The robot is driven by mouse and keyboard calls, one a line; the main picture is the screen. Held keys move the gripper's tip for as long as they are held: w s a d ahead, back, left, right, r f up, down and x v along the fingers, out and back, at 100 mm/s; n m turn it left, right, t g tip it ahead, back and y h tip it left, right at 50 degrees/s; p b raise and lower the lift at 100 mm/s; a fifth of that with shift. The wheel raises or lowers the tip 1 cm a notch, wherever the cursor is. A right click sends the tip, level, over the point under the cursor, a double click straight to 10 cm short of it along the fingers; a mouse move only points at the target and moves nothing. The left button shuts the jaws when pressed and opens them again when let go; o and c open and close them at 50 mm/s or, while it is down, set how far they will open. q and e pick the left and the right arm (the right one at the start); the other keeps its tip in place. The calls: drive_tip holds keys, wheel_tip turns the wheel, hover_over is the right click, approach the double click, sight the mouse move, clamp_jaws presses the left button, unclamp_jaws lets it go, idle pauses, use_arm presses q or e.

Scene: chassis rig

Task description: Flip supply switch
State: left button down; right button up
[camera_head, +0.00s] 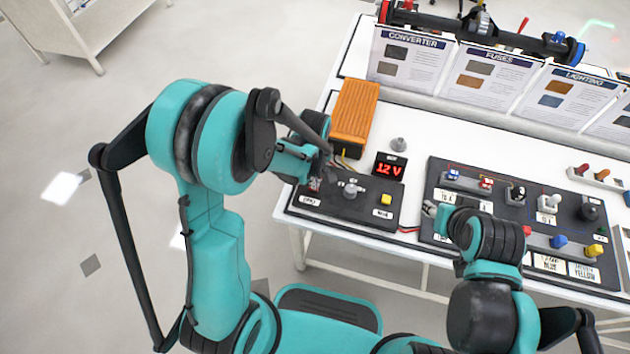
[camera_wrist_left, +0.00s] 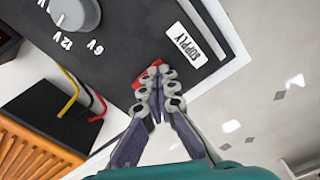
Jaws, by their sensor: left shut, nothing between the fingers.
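The supply switch is a small red part (camera_wrist_left: 143,79) beside the SUPPLY label (camera_wrist_left: 187,43) on the dark control panel (camera_head: 345,207). In the head view a bit of red (camera_head: 315,184) shows at the panel's left end, mostly hidden by my gripper. My left gripper (camera_head: 319,174) is shut and empty, pointing down at the switch. In the left wrist view its fingertips (camera_wrist_left: 157,70) overlap the red switch; I cannot tell whether they press on it. My right gripper (camera_head: 432,208) is by the left edge of the larger panel; its fingers are too small to judge.
A grey knob (camera_wrist_left: 75,12) with 12V and 6V marks sits near the switch. A lit red display (camera_head: 389,169) reads 12 V. An orange ribbed box (camera_head: 354,112) stands behind the panel. The larger panel (camera_head: 490,180) with plugs lies right. Information cards (camera_head: 410,62) stand behind.

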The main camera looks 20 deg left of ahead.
use_arm(q)
drive_tip(key=shift+r+p, duration=2.65)
drive_tip(key=shift+r, duration=0.9)
drive_tip(key=s+a+r+m+t, duration=0.2)
drive_tip(key=s+r+m+t, duration=0.1)
drive_tip(key=s+r+m, duration=0.2)
drive_tip(key=s+a+r+m+t+b, duration=0.1)
drive_tip(key=s+r+m+t, duration=0.3)
drive_tip(key=r, duration=0.6)
drive_tip(key=shift+s+a+r+m, duration=0.25)
drive_tip(key=shift+s+a+m, duration=0.5)
drive_tip(key=shift+m, duration=0.55)
drive_tip(key=shift+w+a, duration=0.1)
